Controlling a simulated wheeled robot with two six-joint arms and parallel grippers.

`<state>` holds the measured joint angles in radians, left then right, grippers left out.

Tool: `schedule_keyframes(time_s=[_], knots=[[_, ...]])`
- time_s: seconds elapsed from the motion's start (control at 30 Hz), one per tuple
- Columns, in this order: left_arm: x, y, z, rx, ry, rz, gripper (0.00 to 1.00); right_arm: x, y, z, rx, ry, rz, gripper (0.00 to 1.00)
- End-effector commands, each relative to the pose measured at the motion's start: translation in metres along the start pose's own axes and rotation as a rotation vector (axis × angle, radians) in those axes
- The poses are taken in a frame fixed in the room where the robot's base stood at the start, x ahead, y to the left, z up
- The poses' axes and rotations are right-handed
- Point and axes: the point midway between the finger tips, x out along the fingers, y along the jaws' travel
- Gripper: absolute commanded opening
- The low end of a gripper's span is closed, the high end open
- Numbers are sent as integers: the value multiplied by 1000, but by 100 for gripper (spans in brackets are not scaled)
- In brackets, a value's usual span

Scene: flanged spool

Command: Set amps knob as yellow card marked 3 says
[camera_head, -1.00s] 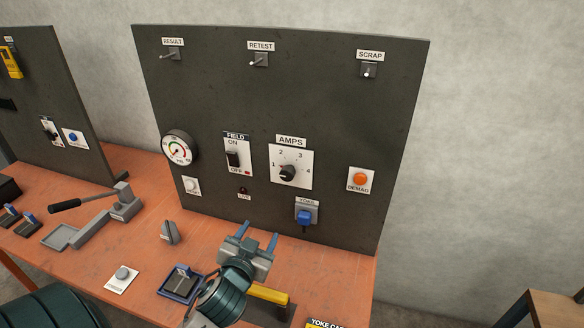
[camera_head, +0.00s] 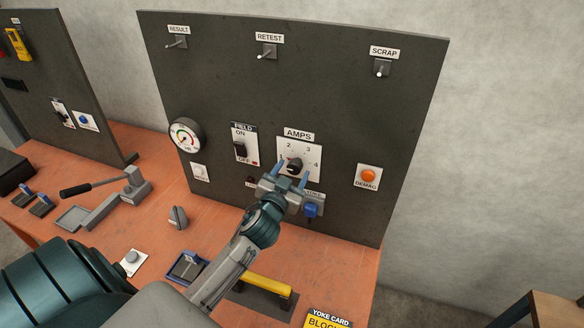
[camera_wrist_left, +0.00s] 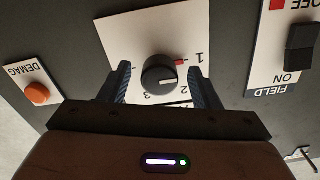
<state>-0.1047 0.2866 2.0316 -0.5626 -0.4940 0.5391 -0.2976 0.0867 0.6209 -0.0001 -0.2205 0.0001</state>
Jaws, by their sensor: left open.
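The black AMPS knob (camera_head: 294,165) sits on a white plate (camera_head: 312,150) on the dark panel, with numbers around it. My left gripper (camera_head: 291,174) is at the plate, open, with one blue finger on each side of the knob. Gaps show between fingers and knob in the wrist view. A yellow card (camera_head: 327,321) headed YOKE CARD is cut off at the bottom edge; no 3 shows on it. My right gripper is out of view.
The FIELD switch (camera_head: 240,150) is left of the knob, the orange DEMAG button (camera_head: 368,176) right, and a blue plug-like part (camera_head: 311,210) just below. A yellow-handled block (camera_head: 265,284) and a lever tool (camera_head: 105,198) are on the orange bench.

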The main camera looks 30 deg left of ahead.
Motion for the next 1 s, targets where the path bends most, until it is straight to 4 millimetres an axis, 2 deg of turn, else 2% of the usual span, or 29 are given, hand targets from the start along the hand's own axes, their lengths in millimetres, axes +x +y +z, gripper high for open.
schedule_keyframes(time_s=[0.1,0.33,0.37,0.57,1.0], knots=[[5,0,0,0,-1,0,57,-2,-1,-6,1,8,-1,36],[5,0,1,-1,-1,0,57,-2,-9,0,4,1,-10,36],[5,0,1,-1,-1,0,53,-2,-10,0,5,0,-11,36],[5,0,1,-1,-1,0,14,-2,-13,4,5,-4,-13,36],[5,0,0,82,-2,0,12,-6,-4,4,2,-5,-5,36]])
